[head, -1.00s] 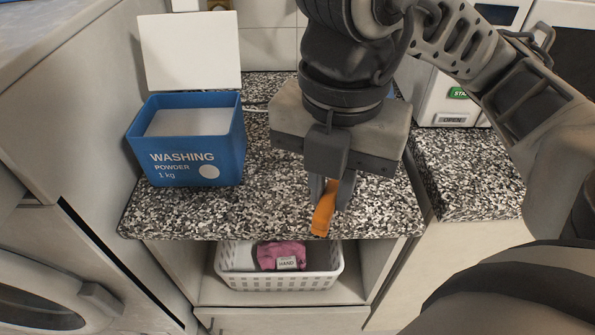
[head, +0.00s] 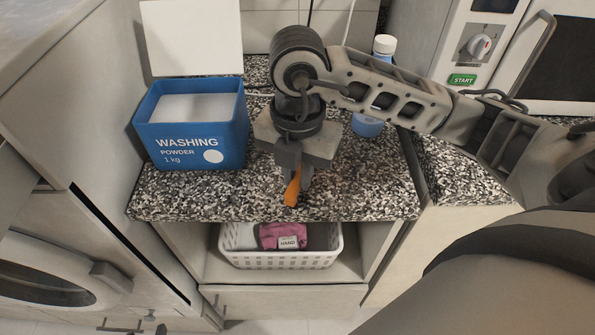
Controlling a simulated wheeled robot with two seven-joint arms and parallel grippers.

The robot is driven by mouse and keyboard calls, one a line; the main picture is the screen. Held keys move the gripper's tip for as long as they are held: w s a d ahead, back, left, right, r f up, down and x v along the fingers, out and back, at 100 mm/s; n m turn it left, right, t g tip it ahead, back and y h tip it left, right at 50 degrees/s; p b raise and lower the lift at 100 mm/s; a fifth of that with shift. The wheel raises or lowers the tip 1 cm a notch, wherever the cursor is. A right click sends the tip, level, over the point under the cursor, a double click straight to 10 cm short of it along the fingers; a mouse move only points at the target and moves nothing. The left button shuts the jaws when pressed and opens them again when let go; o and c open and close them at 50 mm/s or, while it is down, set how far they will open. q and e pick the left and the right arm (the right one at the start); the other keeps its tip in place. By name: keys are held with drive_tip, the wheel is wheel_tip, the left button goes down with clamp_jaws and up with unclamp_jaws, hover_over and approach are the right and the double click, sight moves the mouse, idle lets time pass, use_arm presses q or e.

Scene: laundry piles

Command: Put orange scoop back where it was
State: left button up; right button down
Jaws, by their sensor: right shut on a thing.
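The orange scoop (head: 292,190) is in the head view, held in my right gripper (head: 299,186) just above or at the speckled counter (head: 220,196), near its front edge. Only part of the scoop shows; the rest is hidden by the fingers, and I cannot tell whether it touches the counter. The fingers are shut on it and point down. An open blue washing powder box (head: 202,150) stands to the left of the gripper, its white lid raised, with white powder inside. My left gripper is not in view.
A white basket (head: 280,261) with a pink cloth (head: 283,235) sits on the shelf below the counter. A blue bottle with a white cap (head: 384,46) stands behind my right arm. A microwave (head: 490,45) is at the back right. Counter between box and gripper is clear.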

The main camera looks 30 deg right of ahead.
drive_tip(key=shift+f, duration=0.2)
drive_tip(key=shift+f, duration=0.2)
drive_tip(key=c, duration=1.4)
unclamp_jaws()
drive_tip(key=shift+r, duration=0.1)
wheel_tip(320, 180, up, 12)
drive_tip(key=shift+r+p, duration=0.15)
drive_tip(key=shift+p, duration=0.85)
